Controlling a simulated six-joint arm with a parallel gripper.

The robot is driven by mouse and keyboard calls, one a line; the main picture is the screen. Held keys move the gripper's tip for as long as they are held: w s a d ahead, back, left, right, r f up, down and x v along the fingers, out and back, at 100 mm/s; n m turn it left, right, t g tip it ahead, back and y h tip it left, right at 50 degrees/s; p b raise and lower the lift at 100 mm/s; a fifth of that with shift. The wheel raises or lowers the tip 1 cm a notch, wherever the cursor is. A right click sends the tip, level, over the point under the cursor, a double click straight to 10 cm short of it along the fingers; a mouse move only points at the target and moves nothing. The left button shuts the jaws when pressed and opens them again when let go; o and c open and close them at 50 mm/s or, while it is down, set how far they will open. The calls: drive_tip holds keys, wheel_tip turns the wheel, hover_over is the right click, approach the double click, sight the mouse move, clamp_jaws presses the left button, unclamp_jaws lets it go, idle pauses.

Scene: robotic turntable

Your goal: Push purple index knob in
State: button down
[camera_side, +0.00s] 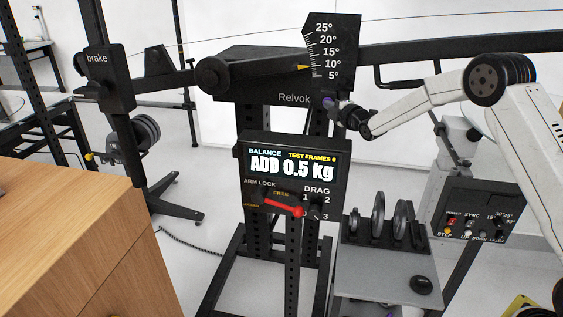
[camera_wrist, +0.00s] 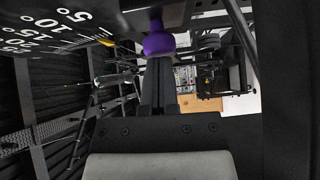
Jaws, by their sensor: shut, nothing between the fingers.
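The purple index knob (camera_wrist: 158,42) shows in the wrist view at top centre, on the underside edge of a dark panel as that view is turned. In the side view a small bit of the purple knob (camera_side: 328,99) shows at the right end of the Relvok housing. My gripper (camera_wrist: 158,62) is shut and empty, with its fingertips right at the knob. I cannot tell whether they touch it. In the side view my gripper (camera_side: 343,107) is small and dark, beside the knob. How deep the knob sits cannot be told.
The angle scale (camera_side: 332,50) rises above the knob, its yellow pointer near 10°. Below, a display box (camera_side: 294,180) reads "ADD 0.5 kg", with a red arm-lock lever (camera_side: 283,207). A rack of weight discs (camera_side: 378,222) and a control panel (camera_side: 475,215) stand lower right.

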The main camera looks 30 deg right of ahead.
drive_tip(key=shift+r, duration=0.1)
idle(0.3)
drive_tip(key=s+a, duration=0.1)
drive_tip(key=s, duration=0.2)
drive_tip(key=s+a, duration=0.1)
drive_tip(key=s, duration=0.2)
drive_tip(key=s+a, duration=0.1)
drive_tip(key=s, duration=0.3)
drive_tip(key=shift+a, duration=0.25)
drive_tip(key=shift+s+r, duration=0.1)
drive_tip(key=shift+s, duration=1.2)
drive_tip(key=shift+a, duration=0.1)
